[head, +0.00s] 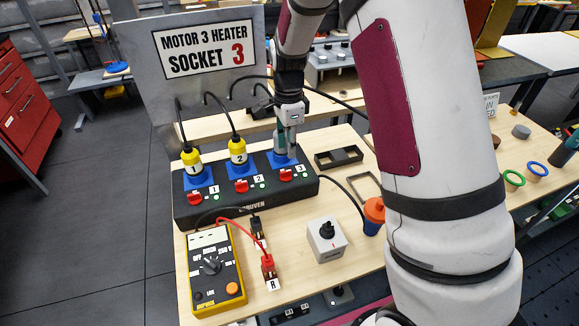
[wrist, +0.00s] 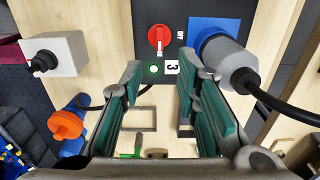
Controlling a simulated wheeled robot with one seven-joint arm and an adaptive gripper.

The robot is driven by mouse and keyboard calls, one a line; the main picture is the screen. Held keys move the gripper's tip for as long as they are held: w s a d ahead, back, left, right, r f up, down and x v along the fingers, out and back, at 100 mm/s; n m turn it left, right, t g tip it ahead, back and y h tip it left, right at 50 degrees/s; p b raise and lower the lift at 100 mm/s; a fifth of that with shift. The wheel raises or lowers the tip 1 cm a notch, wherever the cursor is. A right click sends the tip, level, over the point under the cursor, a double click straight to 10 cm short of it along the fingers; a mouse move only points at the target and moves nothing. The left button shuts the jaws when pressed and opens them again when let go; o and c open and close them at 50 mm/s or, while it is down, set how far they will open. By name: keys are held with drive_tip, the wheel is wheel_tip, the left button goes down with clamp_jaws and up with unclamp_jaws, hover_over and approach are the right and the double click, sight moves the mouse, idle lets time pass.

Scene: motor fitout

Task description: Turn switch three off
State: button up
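Switch three is a red rotary knob (wrist: 159,40) in the wrist view, with a bright green lamp (wrist: 153,69), a "3" label (wrist: 172,68) and an "OFF" mark (wrist: 180,34) beside it. In the head view the red switch (head: 286,175) is at the right end of the black socket box (head: 246,207). A grey plug (wrist: 228,62) with a black cable sits in the blue socket beside the switch. My gripper (wrist: 160,78) is open and empty, its green-padded fingers apart, and the knob shows beyond the gap. In the head view my gripper (head: 283,146) is over socket three, partly hiding it.
Yellow plugs one (head: 192,160) and two (head: 237,150) stand left of my gripper. A sign (head: 207,51) reads "MOTOR 3 HEATER SOCKET 3".

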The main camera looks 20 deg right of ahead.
sight(289, 170)
wheel_tip(289, 170, down, 9)
drive_tip(key=shift+r+p, duration=0.1)
drive_tip(key=shift+p, duration=0.5)
drive_tip(key=shift+c, duration=0.3)
clamp_jaws()
